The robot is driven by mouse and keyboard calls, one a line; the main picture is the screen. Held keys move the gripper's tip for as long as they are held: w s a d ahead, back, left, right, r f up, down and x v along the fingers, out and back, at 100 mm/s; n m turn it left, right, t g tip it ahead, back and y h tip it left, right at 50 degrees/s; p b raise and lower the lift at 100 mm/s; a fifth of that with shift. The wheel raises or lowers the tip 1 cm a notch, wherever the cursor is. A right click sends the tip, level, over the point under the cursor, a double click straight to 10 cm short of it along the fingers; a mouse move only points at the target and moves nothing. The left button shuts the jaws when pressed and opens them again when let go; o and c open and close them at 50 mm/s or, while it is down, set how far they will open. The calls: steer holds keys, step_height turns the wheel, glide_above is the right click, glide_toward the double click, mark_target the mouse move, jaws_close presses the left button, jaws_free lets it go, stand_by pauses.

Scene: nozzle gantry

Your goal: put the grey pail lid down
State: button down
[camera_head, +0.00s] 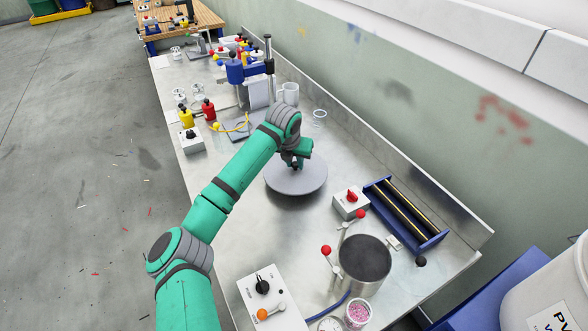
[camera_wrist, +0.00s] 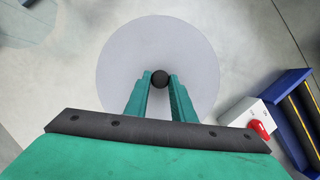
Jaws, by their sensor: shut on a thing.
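The grey pail lid (camera_head: 297,184) is a flat round disc with a small dark knob in its middle. My gripper (camera_head: 294,160) is over the lid's centre in the head view. In the wrist view, my gripper's two teal fingers (camera_wrist: 160,84) are shut on the black knob, and the lid (camera_wrist: 130,50) spreads out beyond them. The lid looks level over the metal bench (camera_head: 230,200); I cannot tell whether it touches the bench or hangs just above it.
Right of the lid are a box with a red knob (camera_head: 351,203) and a blue roller tray (camera_head: 405,214). An open steel pot (camera_head: 364,262) with red-tipped handles stands nearer. A control box (camera_head: 270,298) sits at the front. Bare bench lies left of the lid.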

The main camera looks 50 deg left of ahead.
mark_target(294, 166)
steer(key=shift+w+a+f, duration=0.2)
steer(key=shift+a+f, duration=0.05)
steer(key=shift+f, duration=0.1)
steer(key=shift+a+f, duration=0.1)
steer(key=shift+f, duration=1.5)
steer(key=c, duration=1.5)
jaws_free()
steer(key=shift+f, duration=0.15)
steer(key=v, duration=1.2)
